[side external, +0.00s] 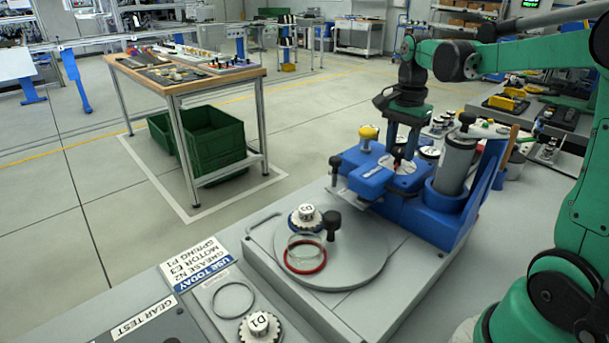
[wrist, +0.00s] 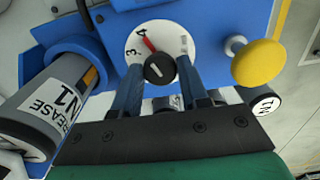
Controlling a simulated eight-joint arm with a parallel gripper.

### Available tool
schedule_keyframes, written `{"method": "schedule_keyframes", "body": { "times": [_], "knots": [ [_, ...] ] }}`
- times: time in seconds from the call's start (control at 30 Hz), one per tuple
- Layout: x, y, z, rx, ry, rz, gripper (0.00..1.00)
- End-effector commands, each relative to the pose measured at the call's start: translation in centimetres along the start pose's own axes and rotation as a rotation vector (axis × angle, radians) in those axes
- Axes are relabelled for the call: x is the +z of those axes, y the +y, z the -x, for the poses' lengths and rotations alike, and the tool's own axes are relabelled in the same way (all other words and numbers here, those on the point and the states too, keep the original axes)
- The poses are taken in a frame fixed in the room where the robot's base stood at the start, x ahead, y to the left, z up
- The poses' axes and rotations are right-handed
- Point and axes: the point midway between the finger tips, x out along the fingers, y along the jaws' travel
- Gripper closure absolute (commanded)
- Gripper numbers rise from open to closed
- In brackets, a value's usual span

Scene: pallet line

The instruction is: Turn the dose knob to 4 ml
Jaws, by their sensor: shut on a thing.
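In the wrist view the black dose knob (wrist: 160,69) sits at the centre of a white dial (wrist: 177,38) on a blue housing. The fingers and knob cover the lower dial, and the other numbers are unclear. In the side view the dial (side external: 402,180) shows under my gripper (side external: 398,163), which largely hides the knob.
A yellow knob (wrist: 259,63) stands close to the right finger. A grease cartridge labelled N1 (wrist: 45,105) is at the left. In front of the blue housing (side external: 430,215) are a grey turntable (side external: 355,262), a gear marked D3 (side external: 306,217) and a red ring (side external: 305,270).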

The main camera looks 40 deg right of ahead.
Motion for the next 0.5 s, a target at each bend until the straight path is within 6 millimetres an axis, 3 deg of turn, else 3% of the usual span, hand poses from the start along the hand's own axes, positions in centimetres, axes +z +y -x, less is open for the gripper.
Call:
{"method": "schedule_keyframes", "body": {
  "times": [0.1,0.13,0.23,0.5],
  "knots": [
    [0.00,0.01,0.02,0.000,0.000,-0.001,1.00],
    [0.00,0.01,0.02,0.000,0.000,-0.001,0.56],
    [-0.01,0.01,0.01,0.000,0.000,-0.001,0.30],
    [-0.01,0.00,0.02,0.000,0.000,0.000,0.30]
  ]
}}
